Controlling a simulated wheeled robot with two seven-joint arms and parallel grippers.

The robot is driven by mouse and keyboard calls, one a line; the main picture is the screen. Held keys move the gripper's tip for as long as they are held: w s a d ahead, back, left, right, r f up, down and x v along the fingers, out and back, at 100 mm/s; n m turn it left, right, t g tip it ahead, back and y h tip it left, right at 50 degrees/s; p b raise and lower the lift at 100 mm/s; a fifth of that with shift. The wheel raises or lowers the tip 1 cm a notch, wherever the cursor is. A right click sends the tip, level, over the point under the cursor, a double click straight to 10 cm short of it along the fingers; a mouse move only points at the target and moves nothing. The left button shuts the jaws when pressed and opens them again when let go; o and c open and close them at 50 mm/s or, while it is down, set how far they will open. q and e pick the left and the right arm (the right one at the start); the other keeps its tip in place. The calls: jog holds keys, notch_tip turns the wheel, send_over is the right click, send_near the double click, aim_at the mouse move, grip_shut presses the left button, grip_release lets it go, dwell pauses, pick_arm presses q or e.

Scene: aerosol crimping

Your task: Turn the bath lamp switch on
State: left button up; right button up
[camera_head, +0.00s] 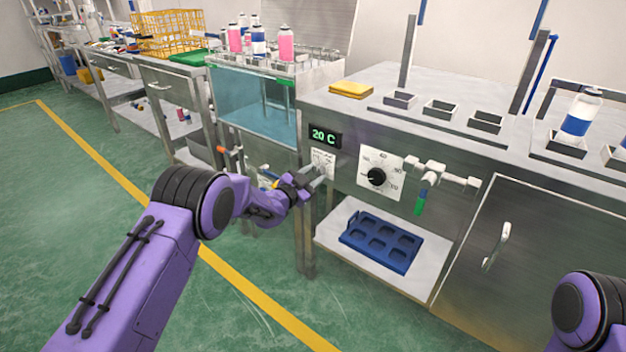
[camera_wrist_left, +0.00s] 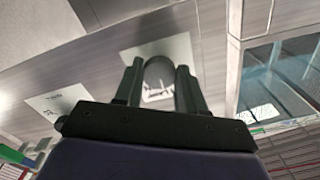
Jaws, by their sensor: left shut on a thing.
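The switch plate (camera_head: 323,158), a small white plate with a dial scale, sits on the steel bench front below the green 20 C display (camera_head: 324,136). My left gripper (camera_head: 322,174) is at this plate and covers part of it. In the left wrist view, the two fingers of my left gripper (camera_wrist_left: 159,88) stand on either side of a dark rounded switch knob (camera_wrist_left: 158,70) in front of the white plate (camera_wrist_left: 178,47). The gripper is shut on this knob. Which way the knob points is hidden. My right gripper is out of view; only part of that arm shows at lower right.
A black dial knob (camera_head: 376,176) on a white plate and a valve with a green handle (camera_head: 420,204) are to the right. A water bath (camera_head: 252,100) stands to the left. A blue tray (camera_head: 381,243) lies on the lower shelf. Green floor is free in front.

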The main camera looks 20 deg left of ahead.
pick_arm(q)
jog(key=m+b, duration=0.2)
jog(key=m, duration=0.2)
jog(key=shift+f, duration=0.1)
jog(key=shift+a+m+b, duration=0.1)
jog(key=shift+m+b, duration=0.3)
jog(key=shift+m, duration=0.4)
jog(key=o, duration=1.1)
jog(key=shift+c, duration=0.2)
jog(key=p+v, duration=0.1)
jog(key=v, duration=0.9)
jog(key=shift+s, duration=0.2)
jog(key=shift+a, duration=0.1)
